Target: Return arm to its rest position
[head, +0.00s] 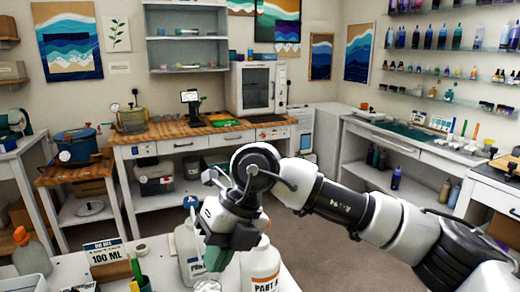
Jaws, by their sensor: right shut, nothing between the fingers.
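My right arm reaches in from the right, bent at a grey-and-white joint. My right gripper (217,258) hangs pointing down over the white table (165,272) at the bottom of the head view, shut and empty. It is in front of two white bottles, one marked PART A or similar (188,252) and the other marked PART (262,268), and hides parts of both. I cannot tell whether it touches them. My left gripper is not in view.
Behind are a wooden bench (165,131) and a right-hand counter (400,142). Open floor (300,232) lies between.

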